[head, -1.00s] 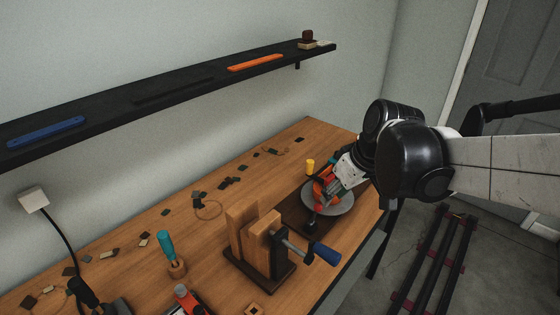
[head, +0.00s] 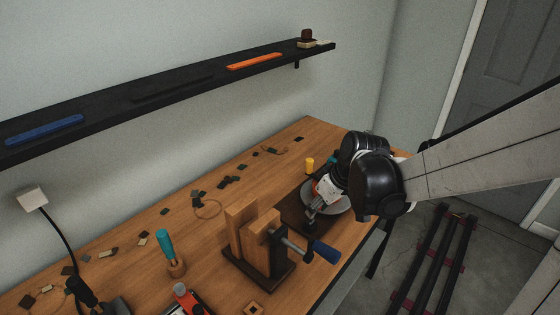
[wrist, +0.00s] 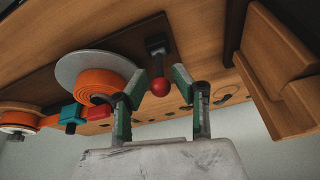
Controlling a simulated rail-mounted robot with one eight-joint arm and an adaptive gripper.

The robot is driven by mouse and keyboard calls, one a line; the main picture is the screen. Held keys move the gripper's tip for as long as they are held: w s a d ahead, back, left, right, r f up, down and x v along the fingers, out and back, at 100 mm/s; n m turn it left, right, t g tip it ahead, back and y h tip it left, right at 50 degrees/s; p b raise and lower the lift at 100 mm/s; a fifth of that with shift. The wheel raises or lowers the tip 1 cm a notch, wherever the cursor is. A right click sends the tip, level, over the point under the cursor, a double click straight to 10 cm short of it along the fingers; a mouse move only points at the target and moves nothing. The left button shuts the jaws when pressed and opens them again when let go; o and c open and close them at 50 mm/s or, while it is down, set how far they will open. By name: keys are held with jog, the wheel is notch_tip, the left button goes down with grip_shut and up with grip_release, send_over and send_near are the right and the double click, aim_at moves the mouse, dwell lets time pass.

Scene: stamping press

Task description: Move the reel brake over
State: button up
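The reel brake appears as a dark lever (wrist: 157,50) with a red ball knob (wrist: 160,87), on a dark base plate beside the reel. The reel is a pale disc (wrist: 75,66) carrying an orange roll (wrist: 95,82); the disc also shows in the head view (head: 340,208), partly hidden by my arm. My gripper (wrist: 162,77) is open, its two green-padded fingers on either side of the red knob with gaps visible. In the head view my gripper (head: 312,214) is low over the base plate; the knob cannot be made out there.
A wooden vise with a blue handle (head: 326,252) stands close left of my gripper. A yellow cylinder (head: 309,165) stands behind the reel. The shelf (head: 190,86) runs above the bench.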

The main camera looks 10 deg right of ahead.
jog(key=shift+x, duration=2.4)
jog(key=shift+c, duration=0.2)
grip_shut()
